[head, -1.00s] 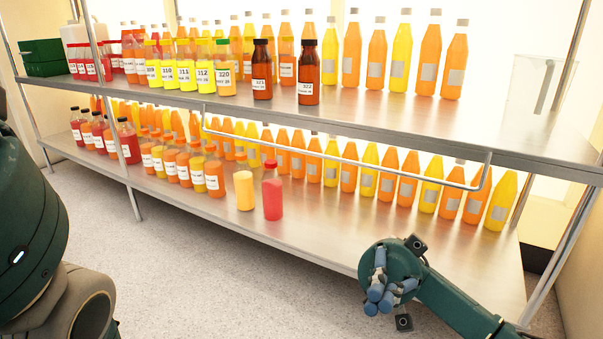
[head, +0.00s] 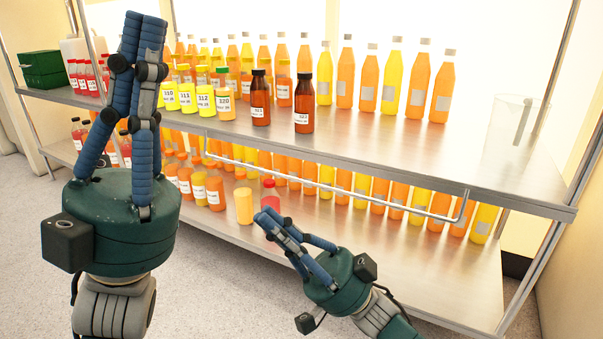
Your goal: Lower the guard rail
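The guard rail (head: 360,196) is a thin pale metal bar with bent ends in the head view. It runs along the front of the upper shelf and hangs just below that shelf's front edge, in front of the lower bottles. My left gripper (head: 143,22) points up at the left, in front of the shelf unit, its blue fingers drawn together with nothing seen in them. It is left of the rail's left end. My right gripper (head: 265,214) is below the rail, in front of the lower shelf. Its blue fingers converge toward the upper left and look empty. It covers part of a red bottle (head: 269,188).
The upper shelf (head: 400,150) holds rows of orange and yellow bottles, two dark brown bottles (head: 304,105), a green box (head: 43,66) and a clear container (head: 508,125). The lower shelf (head: 430,270) holds more bottles and a yellow one (head: 244,206) near its front.

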